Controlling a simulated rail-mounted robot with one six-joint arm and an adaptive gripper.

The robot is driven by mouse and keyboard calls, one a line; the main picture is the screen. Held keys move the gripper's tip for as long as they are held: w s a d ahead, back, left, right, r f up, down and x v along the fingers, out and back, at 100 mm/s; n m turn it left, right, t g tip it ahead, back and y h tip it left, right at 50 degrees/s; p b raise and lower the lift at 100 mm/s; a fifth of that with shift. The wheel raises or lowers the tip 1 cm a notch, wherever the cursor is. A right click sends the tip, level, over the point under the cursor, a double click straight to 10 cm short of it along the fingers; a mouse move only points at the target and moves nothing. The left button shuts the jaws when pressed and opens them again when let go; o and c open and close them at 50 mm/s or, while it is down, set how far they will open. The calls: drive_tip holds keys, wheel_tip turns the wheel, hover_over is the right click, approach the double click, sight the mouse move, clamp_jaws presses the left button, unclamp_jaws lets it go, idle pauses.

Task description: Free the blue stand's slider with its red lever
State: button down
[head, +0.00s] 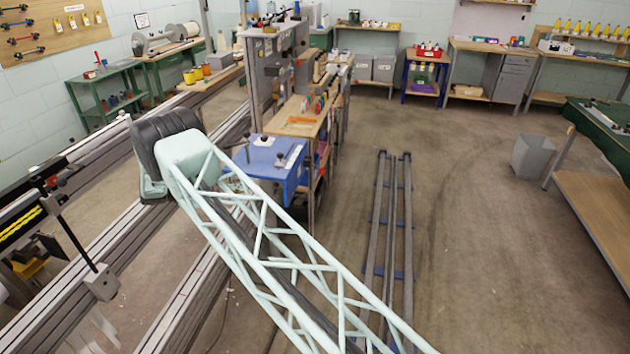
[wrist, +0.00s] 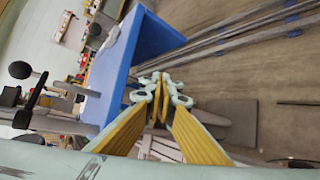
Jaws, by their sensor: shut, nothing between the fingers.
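A blue stand (head: 262,162) with a flat top is in the middle of the head view, partly hidden behind my lattice arm. Several small fittings with dark knobs stand on it. In the wrist view the blue stand (wrist: 108,72) rises just beyond my gripper, and black-knobbed rods (wrist: 20,70) stick out at its left. I cannot pick out a red lever or the slider in either view. My gripper (wrist: 160,84) shows in the wrist view with its yellow-padded fingers together and empty. It appears near the stand's edge; contact cannot be told. The head view does not show the fingers.
A wooden-topped bench (head: 300,118) with tools adjoins the blue stand at the back. Long metal rails (head: 190,290) run along the left. Dark floor rails (head: 381,215) lie right of the stand. Open floor (head: 470,240) spreads further right, with a grey bin (head: 533,156).

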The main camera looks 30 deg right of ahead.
drive_tip(key=w+d+f+n+t+h+b, duration=0.1)
drive_tip(key=w+d+f+n+t+h, duration=0.1)
drive_tip(key=d+f, duration=0.7)
drive_tip(key=w+d+f+n+t+h+b, duration=0.1)
drive_tip(key=w+d+f+n+t+h, duration=0.2)
drive_tip(key=d+f, duration=0.6)
drive_tip(key=d+n+t+h, duration=0.1)
drive_tip(key=d+t+h, duration=0.1)
drive_tip(key=d, duration=0.6)
drive_tip(key=shift+w+d+f+n+t+h, duration=0.2)
drive_tip(key=shift+w+d+n+t+h, duration=0.15)
drive_tip(key=shift+n+t+h, duration=0.05)
drive_tip(key=shift+d+r, duration=0.1)
drive_tip(key=shift+d, duration=0.05)
drive_tip(key=s+r+b+x, duration=0.1)
drive_tip(key=s+x, duration=0.1)
drive_tip(key=x, duration=1)
drive_tip(key=shift+d+r+b, duration=0.3)
drive_tip(key=shift+r, duration=0.2)
